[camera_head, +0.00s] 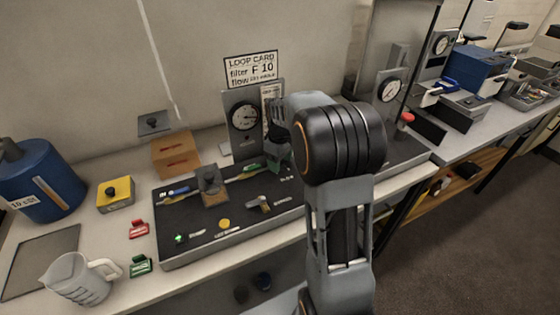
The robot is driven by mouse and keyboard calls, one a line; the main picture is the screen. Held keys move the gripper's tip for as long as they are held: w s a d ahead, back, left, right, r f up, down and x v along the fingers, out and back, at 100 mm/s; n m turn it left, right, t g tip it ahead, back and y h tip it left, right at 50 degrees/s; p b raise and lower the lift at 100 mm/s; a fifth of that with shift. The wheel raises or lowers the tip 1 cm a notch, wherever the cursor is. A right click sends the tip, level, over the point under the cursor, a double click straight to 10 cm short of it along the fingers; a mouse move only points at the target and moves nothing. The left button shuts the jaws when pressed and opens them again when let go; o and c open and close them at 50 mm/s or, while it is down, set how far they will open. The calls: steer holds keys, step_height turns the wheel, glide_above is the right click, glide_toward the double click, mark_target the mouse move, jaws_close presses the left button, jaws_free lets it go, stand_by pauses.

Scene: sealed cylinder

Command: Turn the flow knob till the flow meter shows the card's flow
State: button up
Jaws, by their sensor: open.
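The loop card (252,69) hangs on the wall, reading "LOOP CARD", "filter F 10" and a flow line too small to read. Below it is a grey upright panel with a round dial (244,117). Beside the dial is a narrow white scale (268,97), seemingly the flow meter, partly covered by my arm; its reading is not legible. My gripper (279,157) is open, small and partly hidden by my own wrist, in front of the panel above the black board. I cannot make out the flow knob for certain; it may be behind my gripper.
A blue canister (38,180), yellow box (115,193) and jug (75,278) stand left. Another gauge (390,90) is right.

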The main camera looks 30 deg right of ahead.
steer(key=shift+f, duration=0.15)
steer(key=shift+c, duration=0.4)
steer(key=c, duration=0.8)
steer(key=shift+c, duration=0.2)
steer(key=shift+m, duration=0.3)
steer(key=m, duration=0.4)
steer(key=shift+p, duration=0.3)
steer(key=shift+m, duration=2.2)
